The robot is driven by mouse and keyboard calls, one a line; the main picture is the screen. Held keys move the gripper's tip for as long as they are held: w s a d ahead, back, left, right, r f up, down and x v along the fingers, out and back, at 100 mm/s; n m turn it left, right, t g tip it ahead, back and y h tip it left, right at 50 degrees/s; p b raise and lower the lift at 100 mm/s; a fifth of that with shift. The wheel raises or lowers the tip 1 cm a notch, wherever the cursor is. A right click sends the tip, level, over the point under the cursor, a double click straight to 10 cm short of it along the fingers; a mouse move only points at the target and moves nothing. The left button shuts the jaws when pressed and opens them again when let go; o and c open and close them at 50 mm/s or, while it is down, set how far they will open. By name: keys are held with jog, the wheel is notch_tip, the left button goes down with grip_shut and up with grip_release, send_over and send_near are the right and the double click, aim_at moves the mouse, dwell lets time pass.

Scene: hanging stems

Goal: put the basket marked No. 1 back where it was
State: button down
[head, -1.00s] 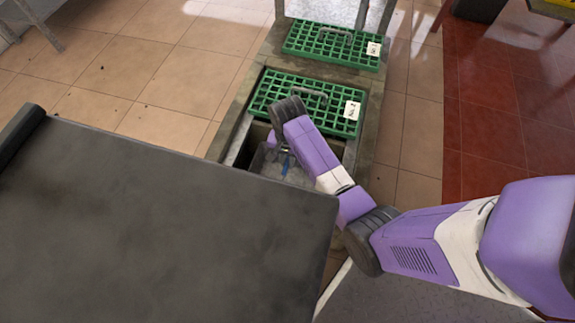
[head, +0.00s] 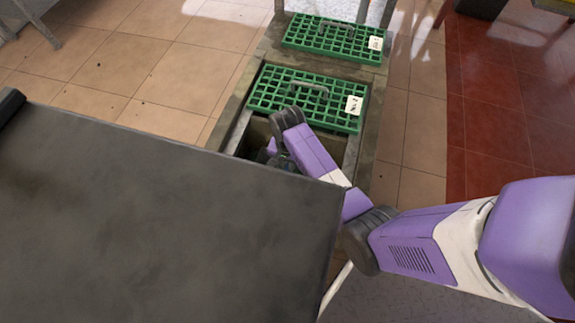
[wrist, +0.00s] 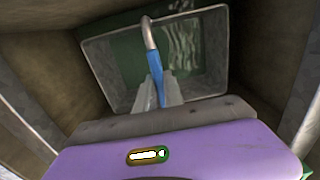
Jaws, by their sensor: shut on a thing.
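The basket (wrist: 101,68) is a grey, open-topped box with a curved metal handle (wrist: 149,32) that has a blue grip. Its inside looks partly green and wet. My gripper (wrist: 163,92) is shut on the handle at the blue grip, above the basket. In the head view my wrist reaches down into the open pit (head: 352,152), nearest to me in the channel. The basket is mostly hidden there by my arm and the dark plate edge. Whether it touches the pit floor cannot be told. No number shows on it.
Pit walls (wrist: 40,50) stand close around the basket. Just beyond the opening lies a green grate (head: 262,98) with a handle and a white label; a second labelled green grate (head: 300,36) lies farther back. Tiled floor lies on both sides.

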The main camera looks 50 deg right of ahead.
jog(key=c, duration=1.5)
grip_release()
jog(key=shift+o, duration=0.2)
notch_tip(320, 180, up, 12)
jog(key=p, duration=0.6)
jog(key=shift+r, duration=0.15)
jog(key=shift+s, duration=0.1)
jog(key=s+a+n+t+h, duration=0.25)
jog(key=s+n+t, duration=0.45)
jog(key=s, duration=0.5)
jog(key=s+a+r+n+t, duration=0.2)
jog(key=s+a+r, duration=0.2)
jog(key=r, duration=0.5)
jog(key=s+a+r+n+t+y, duration=0.1)
jog(key=s+a+r+n+t, duration=0.1)
jog(key=r, duration=0.7)
jog(key=s+a+r+n+t+y, duration=0.1)
jog(key=s+a+r+t, duration=0.3)
jog(key=r, duration=0.5)
jog(key=shift+s+a+r+n, duration=0.25)
jog(key=shift+s+a+n, duration=0.55)
jog(key=shift+a, duration=0.15)
jog(key=shift+y, duration=0.25)
